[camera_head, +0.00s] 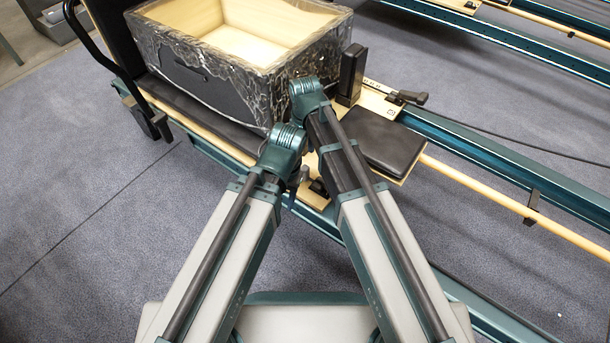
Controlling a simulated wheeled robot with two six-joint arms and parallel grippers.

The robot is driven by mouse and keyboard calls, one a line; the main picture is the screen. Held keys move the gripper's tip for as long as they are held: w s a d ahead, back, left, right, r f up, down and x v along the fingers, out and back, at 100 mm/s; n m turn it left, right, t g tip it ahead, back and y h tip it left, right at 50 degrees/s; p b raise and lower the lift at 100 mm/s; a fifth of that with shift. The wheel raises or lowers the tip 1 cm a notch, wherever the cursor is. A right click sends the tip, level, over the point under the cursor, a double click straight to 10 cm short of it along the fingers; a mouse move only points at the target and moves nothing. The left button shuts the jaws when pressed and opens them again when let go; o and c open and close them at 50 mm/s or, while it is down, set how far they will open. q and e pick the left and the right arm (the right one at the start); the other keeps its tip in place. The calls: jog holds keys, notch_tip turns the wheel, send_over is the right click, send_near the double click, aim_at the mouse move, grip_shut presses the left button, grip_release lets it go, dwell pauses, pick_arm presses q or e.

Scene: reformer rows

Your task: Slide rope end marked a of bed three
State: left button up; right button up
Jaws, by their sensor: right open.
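The bed in front of me is a reformer with a teal rail (500,165), a black headrest pad (380,140) and an upright black shoulder block (352,72). A black cleat-like fitting (408,97) sits on its pale wooden board (375,103). A thin dark rope (500,138) runs from near this fitting off to the right. I cannot read a mark on any rope end. My right gripper (303,177) shows only in part between my two arms, low near the bed's near edge; it is open. My left gripper is hidden behind my left arm.
An open wooden box (240,35) with a plastic-wrapped dark outside stands on the long black pad (205,115). A wooden pole (480,175) runs along the bed to the right. Another bed's rail (520,40) lies behind. Blue carpet (90,190) is free at left.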

aim_at(305, 167)
notch_tip(305, 167, down, 9)
jog(key=b, duration=0.8)
jog(key=shift+f, duration=0.1)
grip_shut()
dwell(1.0)
